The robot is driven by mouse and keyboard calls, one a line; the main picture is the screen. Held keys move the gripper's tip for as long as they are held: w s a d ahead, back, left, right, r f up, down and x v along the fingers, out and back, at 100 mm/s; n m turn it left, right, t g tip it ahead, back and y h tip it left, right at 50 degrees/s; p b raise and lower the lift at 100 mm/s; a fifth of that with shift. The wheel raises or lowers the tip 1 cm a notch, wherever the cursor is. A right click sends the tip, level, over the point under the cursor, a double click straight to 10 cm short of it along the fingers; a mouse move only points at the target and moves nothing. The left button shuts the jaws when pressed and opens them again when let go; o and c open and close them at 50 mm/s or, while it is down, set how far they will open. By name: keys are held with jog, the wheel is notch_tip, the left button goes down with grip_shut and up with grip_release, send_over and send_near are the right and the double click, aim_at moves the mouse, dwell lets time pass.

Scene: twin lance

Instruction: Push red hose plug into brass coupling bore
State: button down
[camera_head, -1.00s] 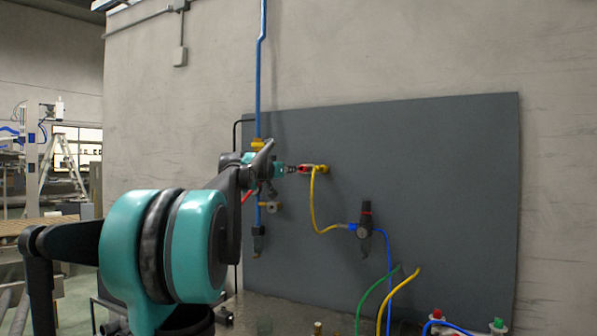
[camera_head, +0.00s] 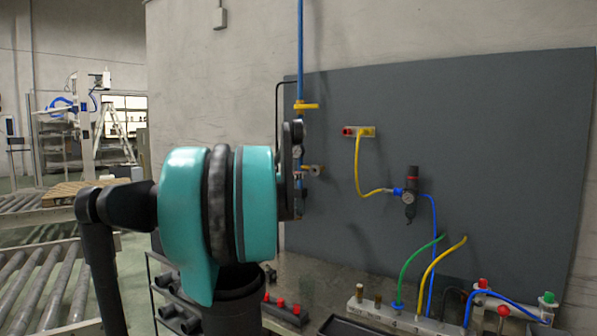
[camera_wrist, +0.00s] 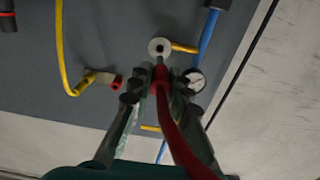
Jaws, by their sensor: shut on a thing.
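My gripper (camera_wrist: 158,92) is shut on the red hose plug (camera_wrist: 158,72) in the wrist view. The plug's red hose (camera_wrist: 180,140) trails back between the fingers to the picture's bottom. The plug's dark tip points at the coupling (camera_wrist: 153,42), a pale round face with a dark bore on a brass stem. The tip appears just below the bore and outside it; I cannot tell the exact gap. In the head view the coupling (camera_head: 317,171) stands out from the grey panel, right of my arm. My gripper and the plug are hidden behind my arm there.
A pressure gauge (camera_wrist: 196,81) and blue pipe (camera_wrist: 209,35) are close to the right of my gripper. A yellow hose (camera_head: 358,165) hangs from a red-ended brass block (camera_head: 368,132) on the panel. A hose rack (camera_head: 400,318) stands at lower right.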

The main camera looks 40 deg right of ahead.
aim_at(306, 172)
jog(key=shift+d, duration=0.1)
jog(key=shift+x, duration=2.8)
jog(key=shift+x, duration=2.35)
dwell(1.6)
jog(key=c, duration=1.7)
grip_release()
jog(key=shift+o, duration=0.4)
jog(key=o, duration=0.5)
